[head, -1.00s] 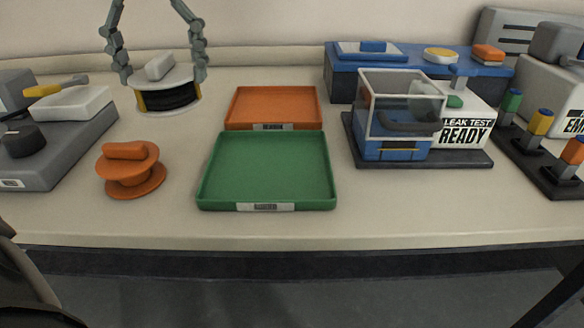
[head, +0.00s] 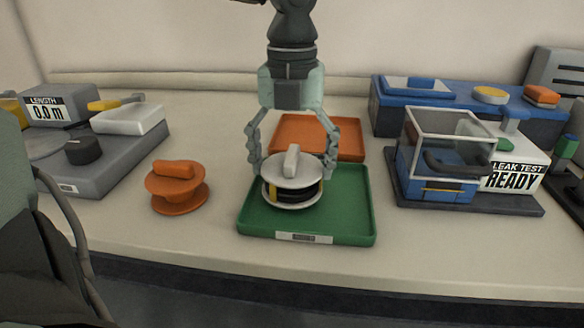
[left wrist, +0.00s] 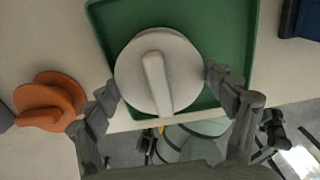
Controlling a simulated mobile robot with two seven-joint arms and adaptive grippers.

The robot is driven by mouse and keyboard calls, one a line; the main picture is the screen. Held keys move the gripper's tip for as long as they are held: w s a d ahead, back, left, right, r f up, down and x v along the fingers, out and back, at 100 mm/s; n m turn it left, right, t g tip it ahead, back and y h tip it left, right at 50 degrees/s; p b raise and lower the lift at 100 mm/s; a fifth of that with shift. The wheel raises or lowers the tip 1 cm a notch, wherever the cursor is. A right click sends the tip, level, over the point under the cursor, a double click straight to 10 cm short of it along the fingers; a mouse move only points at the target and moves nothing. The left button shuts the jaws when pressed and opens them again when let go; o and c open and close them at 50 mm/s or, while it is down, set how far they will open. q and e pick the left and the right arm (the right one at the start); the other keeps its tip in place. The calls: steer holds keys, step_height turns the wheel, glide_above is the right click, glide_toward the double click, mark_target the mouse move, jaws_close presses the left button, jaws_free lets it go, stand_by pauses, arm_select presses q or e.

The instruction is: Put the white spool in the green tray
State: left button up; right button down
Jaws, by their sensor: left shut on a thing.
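The white spool (head: 291,170), with a grip bar on top and a black and yellow winding, is between the fingers of my left gripper (head: 293,172). That gripper is shut on it and holds it upright over the left part of the green tray (head: 348,228). I cannot tell whether its base touches the tray floor. In the left wrist view the spool (left wrist: 158,72) covers much of the tray (left wrist: 235,30), with the fingers of the gripper (left wrist: 165,85) on both sides. My right gripper is not in view.
An orange tray (head: 348,142) lies behind the green one. An orange spool (head: 178,188) stands to the left, near a grey length machine (head: 100,160). A blue leak test unit (head: 440,180) stands to the right. Free table lies between orange spool and green tray.

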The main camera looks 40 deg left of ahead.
arm_select(q)
steer(key=shift+f, duration=0.55)
steer(key=shift+f, duration=0.1)
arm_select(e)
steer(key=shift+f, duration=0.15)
arm_select(q)
steer(key=shift+f, duration=0.1)
steer(key=o, duration=1.1)
steer(key=shift+o, duration=0.2)
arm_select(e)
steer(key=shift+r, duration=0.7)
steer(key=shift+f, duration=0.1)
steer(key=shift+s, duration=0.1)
